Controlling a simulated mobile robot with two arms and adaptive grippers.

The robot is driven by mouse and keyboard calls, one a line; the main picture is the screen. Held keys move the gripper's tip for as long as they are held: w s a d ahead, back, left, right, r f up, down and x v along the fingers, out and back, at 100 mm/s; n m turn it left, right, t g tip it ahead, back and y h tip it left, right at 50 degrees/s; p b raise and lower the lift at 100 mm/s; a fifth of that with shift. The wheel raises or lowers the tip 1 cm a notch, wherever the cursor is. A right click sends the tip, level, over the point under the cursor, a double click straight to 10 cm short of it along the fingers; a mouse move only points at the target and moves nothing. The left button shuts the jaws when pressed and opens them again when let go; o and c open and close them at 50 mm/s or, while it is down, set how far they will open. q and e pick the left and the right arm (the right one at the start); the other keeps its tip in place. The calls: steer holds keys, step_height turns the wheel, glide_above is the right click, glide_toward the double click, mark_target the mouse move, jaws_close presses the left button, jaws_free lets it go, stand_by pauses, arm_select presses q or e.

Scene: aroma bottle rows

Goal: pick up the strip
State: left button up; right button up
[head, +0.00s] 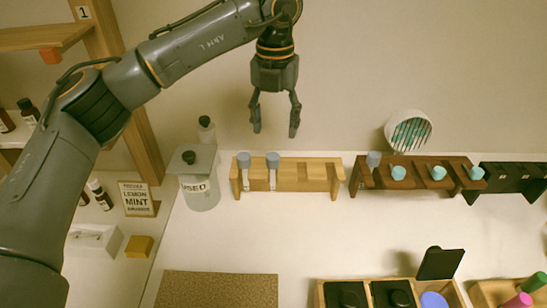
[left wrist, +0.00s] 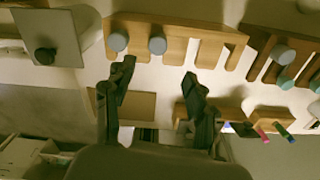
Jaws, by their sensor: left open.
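My left gripper (head: 275,133) is open and empty, pointing down in front of the back wall, above the light wooden rack (head: 315,176) in the head picture. In the left wrist view its two fingers (left wrist: 159,68) are spread with nothing between them. No loose strip can be made out for sure. A round white holder (head: 409,145) with thin pale teal slats or strips inside is to the right of the gripper, apart from it. My right gripper is not in view.
The light rack holds two grey-capped bottles. A dark brown rack (head: 428,170) with grey and teal caps and a black rack (head: 510,178) stand right. A lidded jar (head: 200,192) and a lemon mint sign (head: 138,200) are left. A brown mat (head: 215,288) lies in front.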

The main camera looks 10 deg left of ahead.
mark_target(273, 156)
arm_select(q)
step_height(273, 156, down, 3)
steer(key=shift+w, duration=0.15)
steer(key=shift+w+f+p, duration=0.1)
steer(key=shift+f+p, duration=0.2)
steer(key=shift+f, duration=0.25)
steer(key=shift+a+f+p, duration=0.1)
steer(key=shift+f+p, duration=0.2)
steer(key=shift+f, duration=0.05)
steer(key=f, duration=0.1)
steer(key=f+p, duration=0.1)
steer(key=f, duration=0.1)
steer(key=shift+a+f, duration=0.2)
steer(key=shift+f, duration=0.05)
steer(key=shift+w+f, duration=0.1)
steer(key=shift+f, duration=0.3)
steer(key=c, duration=1)
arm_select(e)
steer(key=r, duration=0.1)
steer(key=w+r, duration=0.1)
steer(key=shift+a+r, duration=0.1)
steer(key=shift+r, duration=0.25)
